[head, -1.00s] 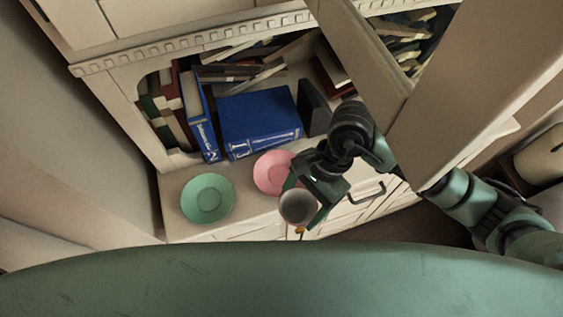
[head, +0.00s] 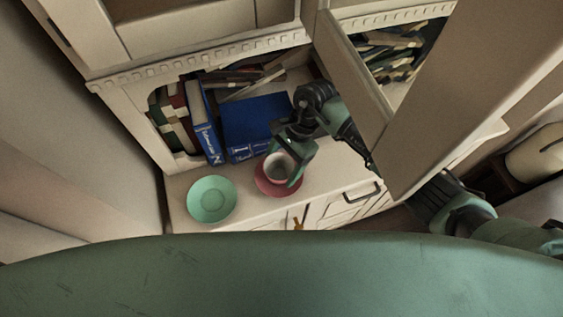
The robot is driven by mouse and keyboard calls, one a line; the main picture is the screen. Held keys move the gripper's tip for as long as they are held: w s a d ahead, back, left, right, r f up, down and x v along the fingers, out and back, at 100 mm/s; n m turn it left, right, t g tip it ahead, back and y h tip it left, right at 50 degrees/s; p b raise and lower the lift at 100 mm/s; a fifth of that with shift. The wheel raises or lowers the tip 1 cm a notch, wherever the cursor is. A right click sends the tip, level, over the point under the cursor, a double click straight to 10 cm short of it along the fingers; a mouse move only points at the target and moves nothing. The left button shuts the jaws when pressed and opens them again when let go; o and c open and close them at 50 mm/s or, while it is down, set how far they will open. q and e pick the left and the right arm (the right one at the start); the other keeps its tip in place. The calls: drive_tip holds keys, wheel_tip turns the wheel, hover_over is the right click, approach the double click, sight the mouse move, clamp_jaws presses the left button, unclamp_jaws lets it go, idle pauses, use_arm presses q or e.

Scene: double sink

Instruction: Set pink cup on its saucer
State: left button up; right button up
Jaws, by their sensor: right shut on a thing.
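The pink saucer (head: 263,186) lies on the cabinet ledge and looks darkened by shadow. My right gripper (head: 290,168) is shut on the cup (head: 278,168), whose pale inside shows from above. The cup is over the saucer and covers part of it. I cannot tell whether its base touches the saucer or hangs slightly above it. The gripper's fingers hide part of the cup's right side. My left gripper is not in view.
A green saucer (head: 211,199) lies on the ledge to the left. An open cabinet door (head: 354,75) is close to my right arm. The ledge is bare between the two saucers.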

drive_tip(key=shift+f+b, duration=0.35)
drive_tip(key=shift+b, duration=0.1)
drive_tip(key=o, duration=1.5)
drive_tip(key=shift+c, duration=0.2)
drive_tip(key=shift+r+p, duration=0.45)
drive_tip(key=shift+p, duration=0.1)
drive_tip(key=b+v, duration=0.3)
drive_tip(key=v, duration=0.8)
drive_tip(key=shift+r, duration=0.4)
drive_tip(key=shift+d+f, duration=0.1)
drive_tip(key=shift+d, duration=0.05)
